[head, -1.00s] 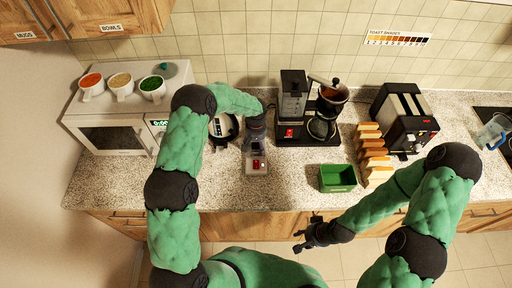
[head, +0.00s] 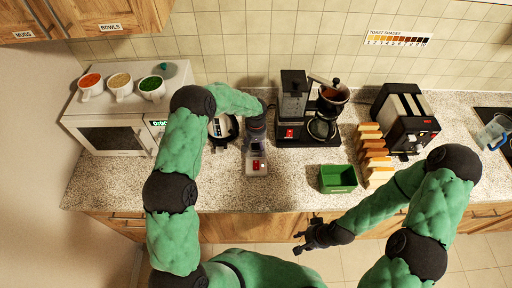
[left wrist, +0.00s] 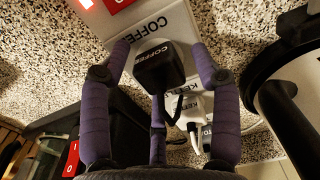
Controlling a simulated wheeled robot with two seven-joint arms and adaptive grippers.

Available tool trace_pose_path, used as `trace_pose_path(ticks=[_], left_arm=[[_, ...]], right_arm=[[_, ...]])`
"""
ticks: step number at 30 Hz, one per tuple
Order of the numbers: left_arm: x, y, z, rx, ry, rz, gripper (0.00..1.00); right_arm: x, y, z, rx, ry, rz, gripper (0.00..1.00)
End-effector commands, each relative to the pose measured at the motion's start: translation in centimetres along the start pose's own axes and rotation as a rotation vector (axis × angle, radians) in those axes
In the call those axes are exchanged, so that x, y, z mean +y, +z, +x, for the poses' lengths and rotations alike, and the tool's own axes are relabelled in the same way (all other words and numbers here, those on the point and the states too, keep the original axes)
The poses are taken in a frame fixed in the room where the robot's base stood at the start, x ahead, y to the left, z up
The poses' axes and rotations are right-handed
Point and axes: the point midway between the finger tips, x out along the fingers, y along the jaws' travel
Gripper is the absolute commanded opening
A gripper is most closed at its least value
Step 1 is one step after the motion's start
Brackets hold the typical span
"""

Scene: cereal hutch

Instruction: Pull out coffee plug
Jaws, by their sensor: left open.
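The black plug labelled COFFEE (left wrist: 158,66) sits on the light power strip (left wrist: 165,22) in the left wrist view. My left gripper (left wrist: 165,62) is open, with its purple fingers on either side of the plug and a gap at each side. A white plug labelled KETTLE (left wrist: 188,104) is just behind the coffee plug, near the fingers. In the head view the strip (head: 257,168) lies on the counter under my left gripper (head: 256,142), which hides the plugs. My right gripper (head: 306,240) is empty in front of the counter, its fingers apart.
The coffee maker (head: 292,95) stands right of the strip, with a kettle-like round appliance (head: 223,128) to its left. A green bin (head: 338,179), toast slices (head: 373,155) and a toaster (head: 402,118) are further right. A microwave (head: 112,139) stands at left. The counter front near the strip is clear.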

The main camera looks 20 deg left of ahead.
Motion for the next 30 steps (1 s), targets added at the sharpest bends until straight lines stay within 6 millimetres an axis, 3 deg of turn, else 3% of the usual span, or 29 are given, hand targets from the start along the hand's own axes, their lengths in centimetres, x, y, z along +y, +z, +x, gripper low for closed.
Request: trace_pose_path(ticks=[24,30], left_arm=[[0.01,-0.01,0.00,0.000,0.000,0.000,0.63],[0.00,0.00,0.01,0.000,0.000,0.000,0.06]], right_arm=[[0.23,-0.03,0.63,0.000,0.000,0.000,0.40],[0.23,-0.02,0.63,0.000,0.000,0.000,0.40]])
